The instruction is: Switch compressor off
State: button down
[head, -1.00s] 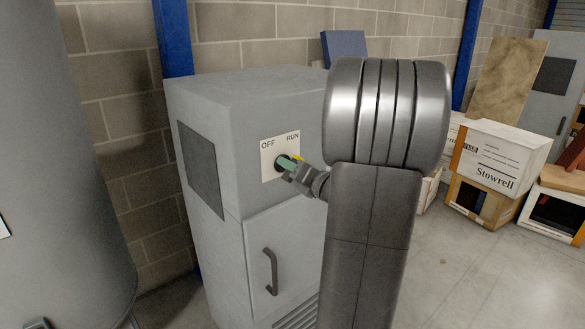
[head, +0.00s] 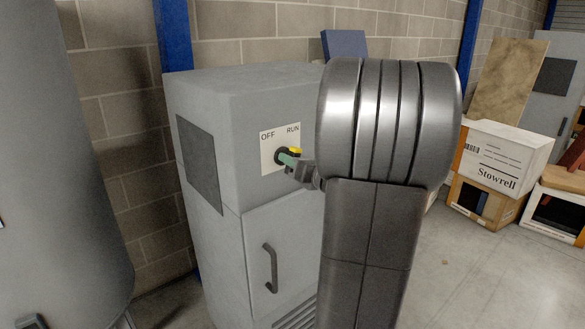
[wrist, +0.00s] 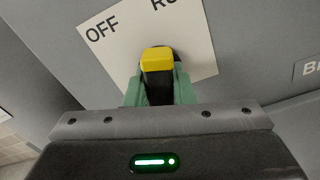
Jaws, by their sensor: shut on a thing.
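The compressor is a grey cabinet (head: 270,200) with a white plate (head: 267,155) marked OFF at left and RUN at right. A black rotary switch with a yellow tip (head: 295,151) sits on this plate. It also shows in the wrist view, its yellow tip (wrist: 158,60) near the middle, below the lettering. My gripper (head: 289,159) has green fingertips on both sides of the switch and is shut on it. In the head view the yellow tip lies on the RUN side. The fingers hide part of the switch, so its exact angle is hard to read.
The cabinet door has a dark handle (head: 270,268) below the switch. A large grey tank (head: 60,170) stands at left. Boxes, including a white Stowrell carton (head: 505,155), stand at right.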

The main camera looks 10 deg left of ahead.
jog(key=n+b, duration=0.6)
jog(key=shift+s+f, duration=0.1)
jog(key=shift+f, duration=0.15)
jog(key=n+b, duration=0.4)
jog(key=shift+a, duration=0.1)
jog(key=shift+r+n+b, duration=0.1)
jog(key=shift+n+b, duration=0.4)
jog(key=shift+n, duration=0.2)
jog(key=shift+r, duration=0.1)
jog(key=c, duration=1.2)
grip_release()
jog(key=shift+c, duration=0.2)
jog(key=v, duration=1.4)
jog(key=shift+a, duration=0.2)
